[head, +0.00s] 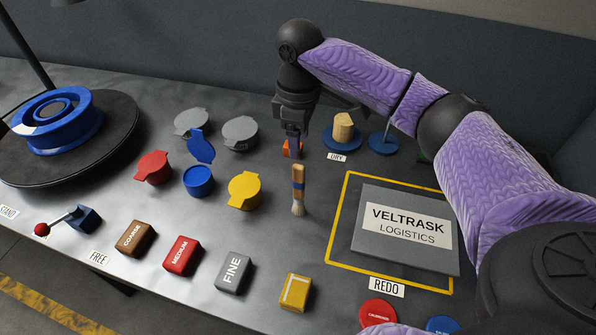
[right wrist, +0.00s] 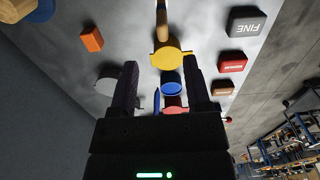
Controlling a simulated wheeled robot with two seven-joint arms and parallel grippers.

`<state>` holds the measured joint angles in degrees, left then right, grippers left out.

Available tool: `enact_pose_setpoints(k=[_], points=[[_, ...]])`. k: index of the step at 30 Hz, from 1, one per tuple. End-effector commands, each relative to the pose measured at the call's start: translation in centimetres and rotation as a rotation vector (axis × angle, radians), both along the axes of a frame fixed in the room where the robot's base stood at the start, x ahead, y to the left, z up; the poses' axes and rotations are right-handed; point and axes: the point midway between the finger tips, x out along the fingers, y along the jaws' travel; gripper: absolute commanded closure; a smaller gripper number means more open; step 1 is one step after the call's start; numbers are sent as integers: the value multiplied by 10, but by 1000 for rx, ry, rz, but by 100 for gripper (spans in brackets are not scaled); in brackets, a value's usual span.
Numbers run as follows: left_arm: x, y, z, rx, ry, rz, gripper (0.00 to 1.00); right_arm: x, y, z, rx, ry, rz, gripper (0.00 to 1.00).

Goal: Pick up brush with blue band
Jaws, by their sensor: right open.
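The brush with the blue band (head: 298,187) is on the grey bench, right of the yellow pot. Its wooden handle points to the back and its pale bristles to the front edge. In the right wrist view, part of the brush (right wrist: 162,22) shows at the top, beyond the fingertips. My right gripper (head: 295,150) is open and empty, pointing down behind the brush's handle end and apart from it. Its two fingers (right wrist: 161,66) are spread in the right wrist view. My left gripper is in neither view.
A yellow pot (head: 244,190), an open blue pot (head: 198,181) and a red pot (head: 154,168) stand left of the brush. An orange block (right wrist: 92,38) is near my right gripper. A grey VELTRASK plate (head: 405,230) lies to the right. Several labelled blocks line the front.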

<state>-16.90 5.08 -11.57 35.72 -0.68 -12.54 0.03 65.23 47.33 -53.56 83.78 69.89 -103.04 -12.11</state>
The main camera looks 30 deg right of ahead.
Motion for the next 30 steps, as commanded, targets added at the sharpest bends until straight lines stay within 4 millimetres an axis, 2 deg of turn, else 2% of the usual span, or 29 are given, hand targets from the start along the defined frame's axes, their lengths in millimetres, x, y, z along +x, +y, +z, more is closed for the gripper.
enact_pose_setpoints(k=[3,8,13,16,22,23,30], points=[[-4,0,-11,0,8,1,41,-1,-1,-27,0,6,-1,38],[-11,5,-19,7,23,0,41,0,0,-51,0,4,0,38],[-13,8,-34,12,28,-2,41,2,-2,-87,0,4,1,38],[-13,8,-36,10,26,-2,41,2,-2,-97,-1,2,1,38],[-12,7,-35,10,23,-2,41,3,-2,-96,-1,-1,1,38],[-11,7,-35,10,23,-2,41,3,-2,-96,-1,-1,1,40],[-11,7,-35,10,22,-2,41,2,-2,-96,-1,-1,1,91]])
